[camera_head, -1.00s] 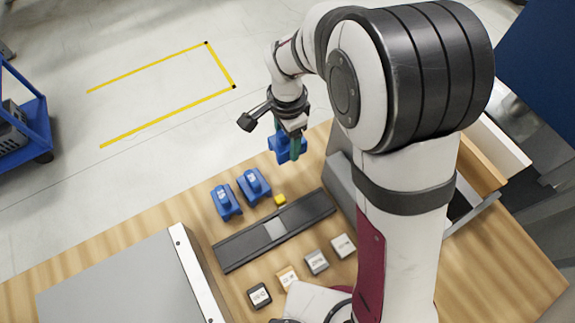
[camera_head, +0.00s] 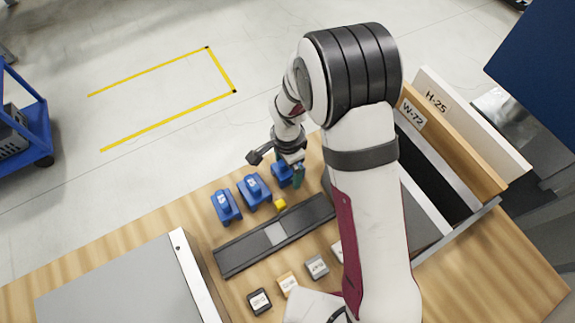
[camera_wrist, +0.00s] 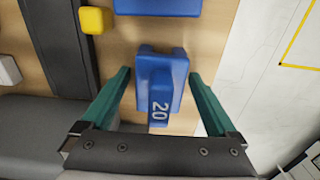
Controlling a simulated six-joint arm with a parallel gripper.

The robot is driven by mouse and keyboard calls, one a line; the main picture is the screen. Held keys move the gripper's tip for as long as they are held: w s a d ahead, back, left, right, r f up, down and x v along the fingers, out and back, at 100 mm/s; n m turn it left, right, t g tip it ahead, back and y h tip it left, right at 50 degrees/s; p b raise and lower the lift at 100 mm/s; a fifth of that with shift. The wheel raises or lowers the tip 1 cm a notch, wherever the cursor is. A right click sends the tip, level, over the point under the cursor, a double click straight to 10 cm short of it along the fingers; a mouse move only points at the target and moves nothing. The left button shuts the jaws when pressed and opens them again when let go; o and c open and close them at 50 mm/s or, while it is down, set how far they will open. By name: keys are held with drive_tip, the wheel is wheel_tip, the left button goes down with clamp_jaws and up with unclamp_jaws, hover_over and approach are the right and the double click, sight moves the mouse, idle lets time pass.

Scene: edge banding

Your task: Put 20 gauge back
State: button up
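The blue 20 gauge (camera_wrist: 160,88), with "20" on its grip, shows between my fingers in the wrist view. In the head view this gauge (camera_head: 281,174) appears to rest on the wooden table, at the right end of a row of blue gauges. My gripper (camera_wrist: 160,72) points down around it with its teal fingers spread, one on each side. A narrow strip of wood shows between each finger and the gauge, so the gripper looks open. In the head view my gripper (camera_head: 297,176) partly hides the gauge.
Two more blue gauges (camera_head: 226,205) (camera_head: 254,190) stand to the left. A yellow cube (camera_head: 280,203) lies beside the dark rail (camera_head: 235,256). Several small labelled blocks (camera_head: 317,267) line the near side. Boards marked W-72 (camera_head: 440,140) and H-25 (camera_head: 470,130) stand at the right.

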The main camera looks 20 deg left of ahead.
wheel_tip(320, 180, up, 11)
drive_tip(key=shift+r, duration=0.65)
drive_tip(key=shift+d+r, duration=0.2)
drive_tip(key=s+d+r+n, duration=0.2)
drive_tip(key=s+d+r, duration=0.65)
drive_tip(key=d, duration=0.35)
drive_tip(key=s+d+n+y, duration=0.1)
drive_tip(key=s+d, duration=0.3)
drive_tip(key=s, duration=0.7)
drive_tip(key=shift+y, duration=0.4)
drive_tip(key=shift+o, duration=0.2)
drive_tip(key=shift+f, duration=0.1)
